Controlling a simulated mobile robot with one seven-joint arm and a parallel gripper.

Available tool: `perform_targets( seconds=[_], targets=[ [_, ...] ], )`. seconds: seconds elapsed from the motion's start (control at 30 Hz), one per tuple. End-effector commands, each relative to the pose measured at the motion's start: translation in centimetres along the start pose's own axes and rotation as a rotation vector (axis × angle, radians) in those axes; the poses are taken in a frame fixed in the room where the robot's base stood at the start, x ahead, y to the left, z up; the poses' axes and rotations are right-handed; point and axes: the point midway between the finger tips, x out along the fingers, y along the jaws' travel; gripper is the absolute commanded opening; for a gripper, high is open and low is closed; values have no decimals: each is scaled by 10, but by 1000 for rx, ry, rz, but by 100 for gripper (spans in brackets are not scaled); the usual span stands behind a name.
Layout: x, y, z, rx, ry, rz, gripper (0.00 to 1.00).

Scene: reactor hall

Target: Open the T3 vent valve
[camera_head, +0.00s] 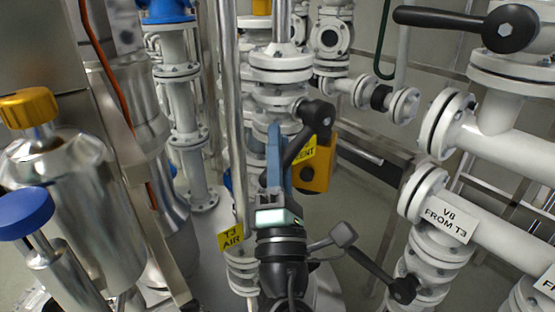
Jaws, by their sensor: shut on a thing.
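The vent valve's black lever (299,145) stands near the middle of the head view. It slopes from its round hub at upper right down to the left. A yellow label (306,152) beside it is partly hidden and shows only its last letters, which seem to end in "ENT". My gripper (279,165) points away from me with its blue fingers at the lower end of the lever. It is shut on the lever. The exact contact is partly hidden by the fingers and the gripper body.
A "T3 AIR" label (231,237) is left of my gripper. White "V8 FROM T3" piping (490,235) and a black handle (375,270) lie right. Metal cylinders (85,190) with yellow and blue knobs crowd the left.

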Motion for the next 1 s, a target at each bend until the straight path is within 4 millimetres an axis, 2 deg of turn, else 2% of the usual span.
perform_targets(
  seconds=[0.03,0.53,0.57,0.7,0.73,1.0],
  targets=[
    [-3,-8,-1,-6,1,-6,0],
    [-2,-5,-1,-10,5,5,0],
    [-1,-5,-1,-10,5,5,30],
    [-1,-4,0,-10,4,7,55],
    [-1,-4,0,-10,4,8,58],
    [0,-2,0,-11,3,12,58]
  ],
)
